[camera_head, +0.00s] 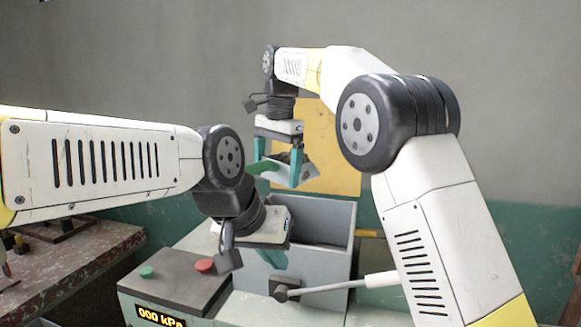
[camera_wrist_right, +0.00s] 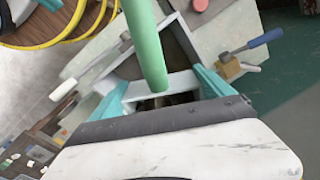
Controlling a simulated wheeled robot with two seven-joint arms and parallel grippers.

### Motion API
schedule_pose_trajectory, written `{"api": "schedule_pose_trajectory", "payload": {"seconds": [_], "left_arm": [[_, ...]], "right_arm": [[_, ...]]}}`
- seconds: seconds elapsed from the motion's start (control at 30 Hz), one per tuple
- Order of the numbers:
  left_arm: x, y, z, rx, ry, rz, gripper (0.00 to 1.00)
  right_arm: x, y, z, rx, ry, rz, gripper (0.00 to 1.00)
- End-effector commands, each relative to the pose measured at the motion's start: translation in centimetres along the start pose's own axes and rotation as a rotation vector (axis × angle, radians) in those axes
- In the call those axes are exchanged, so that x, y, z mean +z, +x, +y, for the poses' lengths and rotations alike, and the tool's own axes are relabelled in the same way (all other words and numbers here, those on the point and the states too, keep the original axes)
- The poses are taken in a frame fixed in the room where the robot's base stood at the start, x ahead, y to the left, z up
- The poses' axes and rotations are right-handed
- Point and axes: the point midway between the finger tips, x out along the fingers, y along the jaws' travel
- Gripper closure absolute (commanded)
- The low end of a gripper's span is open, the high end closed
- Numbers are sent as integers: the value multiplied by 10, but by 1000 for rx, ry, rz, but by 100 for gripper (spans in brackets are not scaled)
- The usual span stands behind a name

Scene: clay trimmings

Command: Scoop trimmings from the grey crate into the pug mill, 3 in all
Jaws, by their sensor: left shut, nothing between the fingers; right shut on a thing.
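My right gripper (camera_head: 294,170) is shut on the green handle of a scoop (camera_head: 310,170), held above the pug mill (camera_head: 225,255). In the right wrist view the scoop's handle (camera_wrist_right: 147,45) crosses between the fingers. Dark brownish matter shows inside the scoop's pale rim; how much I cannot tell. The mill's grey open hopper (camera_head: 338,262) is below the scoop, and its interior is mostly hidden. My left gripper (camera_head: 275,258) is shut and empty, low in front of the hopper. I cannot make out the grey crate in either view.
The mill has a green button (camera_head: 146,272), a red button (camera_head: 204,265), a display reading 000 kPa (camera_head: 162,316) and a side lever (camera_head: 335,287). A worn table (camera_head: 85,262) stands at left. A yellow board (camera_head: 335,150) is on the wall behind.

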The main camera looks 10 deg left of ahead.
Motion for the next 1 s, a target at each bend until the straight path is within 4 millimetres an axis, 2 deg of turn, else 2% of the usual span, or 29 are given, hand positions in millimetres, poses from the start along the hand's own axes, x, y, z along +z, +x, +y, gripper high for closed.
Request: {"api": "schedule_pose_trajectory", "payload": {"seconds": [0.37, 0.7, 1.0], "left_arm": [[0, 0, 0, 0, 0, 0, 100], [0, 0, 0, 0, 0, 0, 100], [0, 0, 0, 0, 0, 0, 100]], "right_arm": [[1, 23, 8, -251, 3, -2, 60], [1, 53, 15, -548, 5, -3, 60], [-1, 56, 17, -793, 9, 0, 60]]}}
